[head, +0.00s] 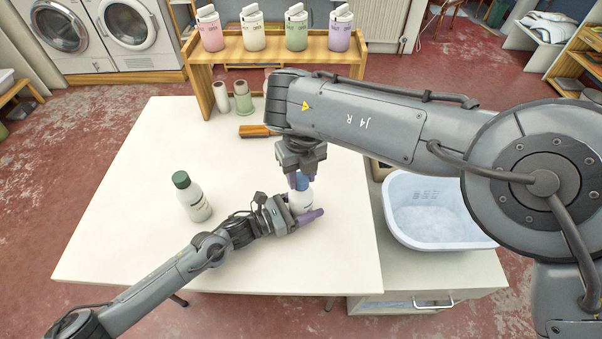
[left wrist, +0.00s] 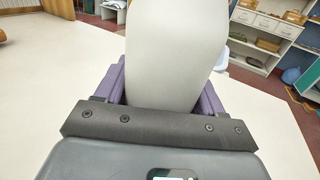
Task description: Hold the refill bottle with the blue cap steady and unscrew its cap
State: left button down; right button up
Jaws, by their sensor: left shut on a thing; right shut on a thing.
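The refill bottle with the blue cap (head: 300,202) stands upright on the white table, right of its middle. My left gripper (head: 306,212) is shut around its white body from the left. In the left wrist view the bottle (left wrist: 175,55) fills the gap between the purple fingers of the left gripper (left wrist: 165,85). My right gripper (head: 301,182) points down from above and is shut on the blue cap (head: 302,183). The cap is partly hidden by its fingers. I cannot tell whether the cap is loose on the neck.
A white bottle with a green cap (head: 193,198) stands on the table to the left. A blue-white basin (head: 435,212) is at the right.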

jog(key=n, duration=1)
jog(key=shift+n, duration=0.4)
jog(key=n, duration=1.1)
jog(key=shift+r, duration=0.3)
jog(key=shift+r, duration=0.8)
jog(key=shift+r, duration=0.2)
